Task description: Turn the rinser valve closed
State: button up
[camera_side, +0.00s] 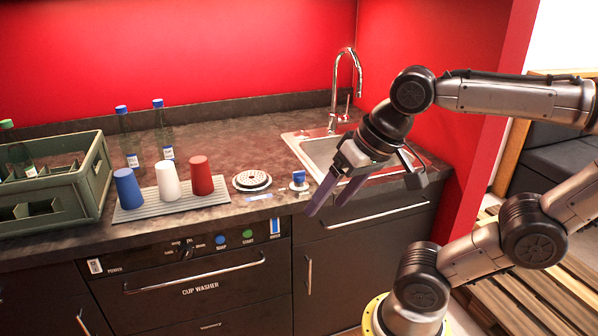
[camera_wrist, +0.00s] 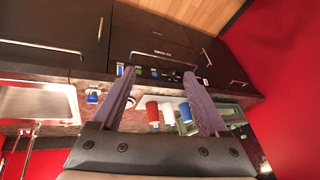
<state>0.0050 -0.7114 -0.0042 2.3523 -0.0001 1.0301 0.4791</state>
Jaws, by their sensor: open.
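The rinser valve (camera_side: 299,180) is a small blue-topped knob on a white base at the front edge of the counter, right of the round rinser plate (camera_side: 252,181). In the wrist view the valve (camera_wrist: 93,94) is left of my fingers, near the sink. My gripper (camera_side: 326,208) is open and empty, with purple fingers pointing down and left. In the side view it is right of the valve, in front of the sink, and apart from the valve. In the wrist view its fingers (camera_wrist: 160,74) are spread wide. I cannot tell the valve's turn position.
The sink (camera_side: 325,150) with its tall tap (camera_side: 340,85) is behind my gripper. Blue, white (camera_side: 168,181) and red cups stand on a ribbed mat (camera_side: 150,210). A green crate (camera_side: 95,170) with bottles is at left. The cup washer (camera_side: 200,285) is below the counter.

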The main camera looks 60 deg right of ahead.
jog(key=w+d+r+m+g, duration=0.1)
jog(key=w+d+r+m, duration=0.4)
jog(key=w+r+m, duration=0.4)
jog(key=m+g, duration=0.4)
jog(key=m, duration=0.8)
send_over(299, 172)
notch_tip(299, 172, down, 12)
notch_tip(299, 172, down, 14)
jog(key=shift+d+r, duration=0.1)
jog(key=shift+r, duration=0.15)
